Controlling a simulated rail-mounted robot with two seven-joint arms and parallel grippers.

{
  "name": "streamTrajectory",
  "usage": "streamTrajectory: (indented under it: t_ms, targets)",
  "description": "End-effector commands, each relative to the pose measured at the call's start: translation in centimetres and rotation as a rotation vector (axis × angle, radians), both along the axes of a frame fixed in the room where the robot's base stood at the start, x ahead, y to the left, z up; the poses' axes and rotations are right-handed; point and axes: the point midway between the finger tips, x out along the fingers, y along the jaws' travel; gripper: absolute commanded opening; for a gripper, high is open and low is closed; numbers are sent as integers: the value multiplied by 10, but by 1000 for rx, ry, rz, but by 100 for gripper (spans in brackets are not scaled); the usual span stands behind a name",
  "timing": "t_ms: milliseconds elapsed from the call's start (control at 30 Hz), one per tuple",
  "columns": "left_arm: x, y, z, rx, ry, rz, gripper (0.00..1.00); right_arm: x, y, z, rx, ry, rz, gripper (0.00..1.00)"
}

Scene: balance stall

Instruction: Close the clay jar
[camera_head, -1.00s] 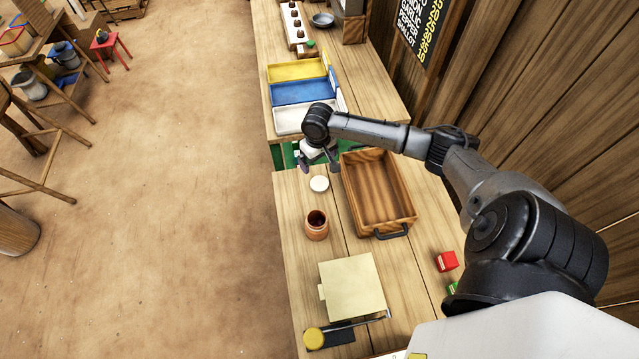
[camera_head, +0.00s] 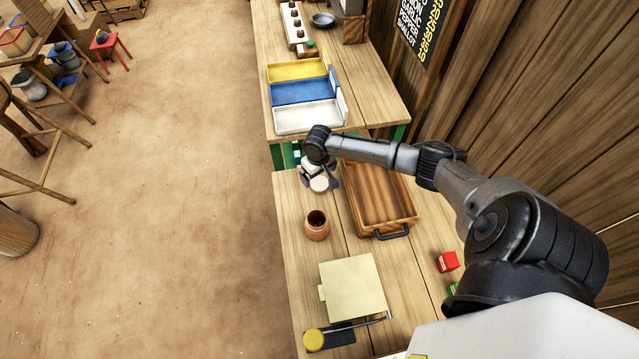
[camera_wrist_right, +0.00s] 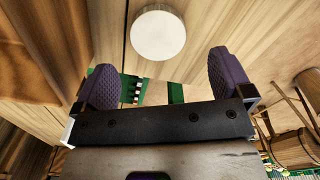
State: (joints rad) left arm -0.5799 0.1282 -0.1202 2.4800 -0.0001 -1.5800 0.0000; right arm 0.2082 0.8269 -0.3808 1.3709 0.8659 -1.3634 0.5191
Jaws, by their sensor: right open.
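The clay jar (camera_head: 317,230) stands upright on the wooden table, its mouth open and dark inside. A round white disc (camera_head: 319,184), which looks like a lid, lies on the table just beyond the jar. It also shows whole in the right wrist view (camera_wrist_right: 158,35), ahead of the fingers and apart from them. My right gripper (camera_head: 320,178) is open and empty close by the disc; its own parts cover some of this area in the head view. Its two purple pads (camera_wrist_right: 165,78) stand wide apart. My left gripper is not in view.
A wooden tray with a dark handle (camera_head: 382,195) lies right of the disc. A cream board (camera_head: 352,287) is nearer, with a yellow-topped item (camera_head: 314,339). A red box (camera_head: 447,261) is at the right. Yellow, blue and white bins (camera_head: 303,92) stand at the back.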

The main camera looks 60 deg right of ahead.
Motion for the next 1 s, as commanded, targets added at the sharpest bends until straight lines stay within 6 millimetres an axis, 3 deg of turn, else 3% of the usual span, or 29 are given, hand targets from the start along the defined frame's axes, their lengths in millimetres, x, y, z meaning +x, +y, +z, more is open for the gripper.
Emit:
streamTrajectory:
  t_ms: [467, 900, 1000]
  targets:
    - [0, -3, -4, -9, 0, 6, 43, 0, -1, -49, -1, 1, 0, 98]
    - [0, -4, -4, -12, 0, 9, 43, 0, -1, -52, -1, 0, 0, 98]
    - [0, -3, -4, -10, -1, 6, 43, 0, -2, -52, -1, 0, 0, 89]
